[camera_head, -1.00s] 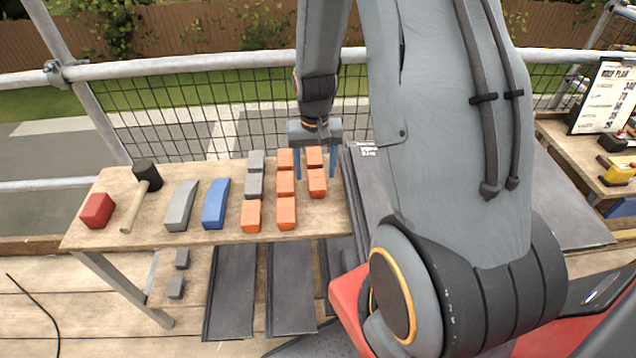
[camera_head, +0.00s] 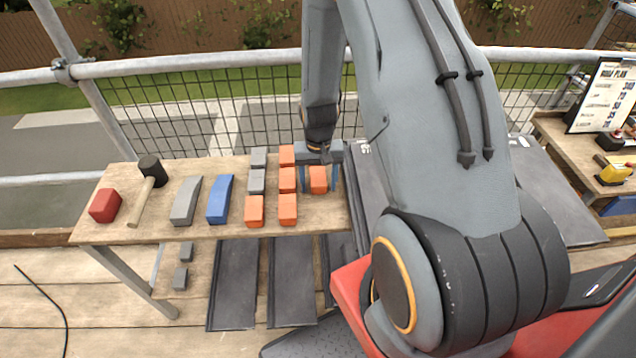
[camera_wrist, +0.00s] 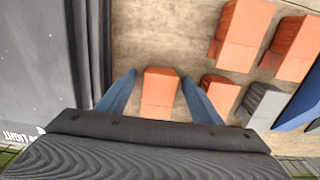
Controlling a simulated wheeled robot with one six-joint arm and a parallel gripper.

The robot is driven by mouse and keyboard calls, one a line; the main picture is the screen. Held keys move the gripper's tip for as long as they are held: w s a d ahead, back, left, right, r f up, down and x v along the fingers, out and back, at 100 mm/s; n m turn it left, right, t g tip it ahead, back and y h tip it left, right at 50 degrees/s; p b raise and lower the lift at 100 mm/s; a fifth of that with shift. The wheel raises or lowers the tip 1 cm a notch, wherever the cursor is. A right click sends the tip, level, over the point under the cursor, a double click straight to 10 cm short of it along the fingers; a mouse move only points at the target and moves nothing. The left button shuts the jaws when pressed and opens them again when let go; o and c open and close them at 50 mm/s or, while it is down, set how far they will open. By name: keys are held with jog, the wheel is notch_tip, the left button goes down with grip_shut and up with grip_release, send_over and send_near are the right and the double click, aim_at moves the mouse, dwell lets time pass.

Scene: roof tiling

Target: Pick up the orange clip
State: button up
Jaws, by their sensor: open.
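Several orange clips stand in rows on the right part of the wooden table. My gripper (camera_head: 319,178) is open and points down at the right end of the rows. Its blue fingers stand on either side of the nearer orange clip of the right column (camera_head: 318,181). In the wrist view this clip (camera_wrist: 160,93) lies between the two spread fingertips (camera_wrist: 160,88), with gaps at both sides. Another orange clip (camera_wrist: 221,94) sits close beside the right finger. The far clip of that column is hidden behind my gripper in the head view.
Grey clips (camera_head: 257,181), a blue wedge (camera_head: 220,200), a grey wedge (camera_head: 186,201), a mallet (camera_head: 149,178) and a red block (camera_head: 105,205) share the table (camera_head: 150,232). Dark roof tiles (camera_wrist: 35,70) lie beside my gripper. A mesh railing runs behind.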

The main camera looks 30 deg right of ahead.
aim_at(318, 182)
jog(key=c, duration=1.4)
jog(key=shift+r, duration=0.1)
jog(key=shift+r+b, duration=1.3)
jog(key=shift+r, duration=3.6)
jog(key=o, duration=0.7)
grip_shut()
jog(key=shift+a, duration=0.1)
